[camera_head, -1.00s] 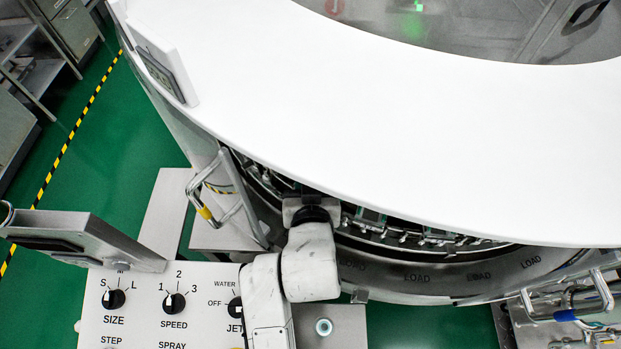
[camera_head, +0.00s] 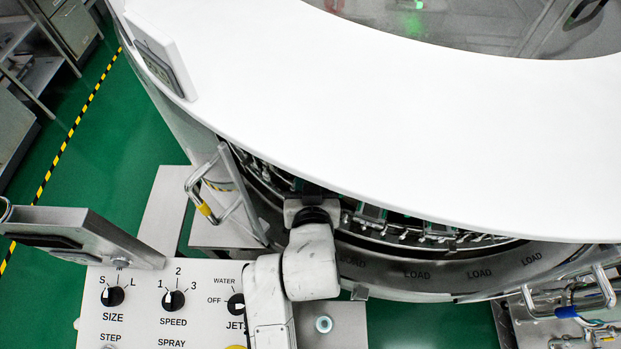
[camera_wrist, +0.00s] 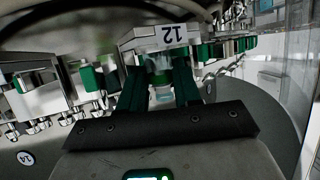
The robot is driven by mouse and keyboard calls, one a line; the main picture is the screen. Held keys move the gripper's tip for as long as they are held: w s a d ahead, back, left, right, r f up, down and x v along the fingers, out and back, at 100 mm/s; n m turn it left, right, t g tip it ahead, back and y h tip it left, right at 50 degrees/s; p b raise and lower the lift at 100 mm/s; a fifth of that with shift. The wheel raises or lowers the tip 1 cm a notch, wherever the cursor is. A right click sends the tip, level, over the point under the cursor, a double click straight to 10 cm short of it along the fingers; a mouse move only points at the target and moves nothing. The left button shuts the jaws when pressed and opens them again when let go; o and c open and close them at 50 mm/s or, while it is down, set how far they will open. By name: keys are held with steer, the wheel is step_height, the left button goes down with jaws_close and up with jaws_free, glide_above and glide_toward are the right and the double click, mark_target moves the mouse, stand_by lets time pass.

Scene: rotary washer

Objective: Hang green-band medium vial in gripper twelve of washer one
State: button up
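In the wrist view my gripper (camera_wrist: 160,94) has its two dark green fingers on either side of a small clear vial (camera_wrist: 162,95). The fingers appear closed on it. A greenish tint shows near its upper part, but its band is hard to make out. The vial is directly below the washer gripper marked 12 (camera_wrist: 160,37), whose number reads upside down. Whether that gripper's jaws touch the vial is hidden. In the head view the end of my arm reaches under the white rim of washer one (camera_head: 400,110), and the fingers and vial are hidden.
Neighbouring washer grippers with green parts (camera_wrist: 91,77) stand close on both sides. A control panel (camera_head: 140,325) with dials is at lower left. A steel shelf (camera_head: 345,338) holds a round pale item (camera_head: 324,324). A guard handle (camera_head: 205,190) stands left of my arm.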

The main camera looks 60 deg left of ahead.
steer(key=shift+o, duration=0.3)
steer(key=shift+s+f, duration=0.2)
steer(key=shift+f, duration=0.3)
steer(key=shift+r, duration=0.15)
steer(key=shift+r+p, duration=0.35)
steer(key=shift+s+d+r, duration=0.15)
steer(key=shift+r, duration=0.05)
steer(key=v, duration=1.1)
steer(key=shift+d+r+b, duration=0.2)
steer(key=shift+r+b, duration=0.1)
steer(key=shift+r, duration=0.2)
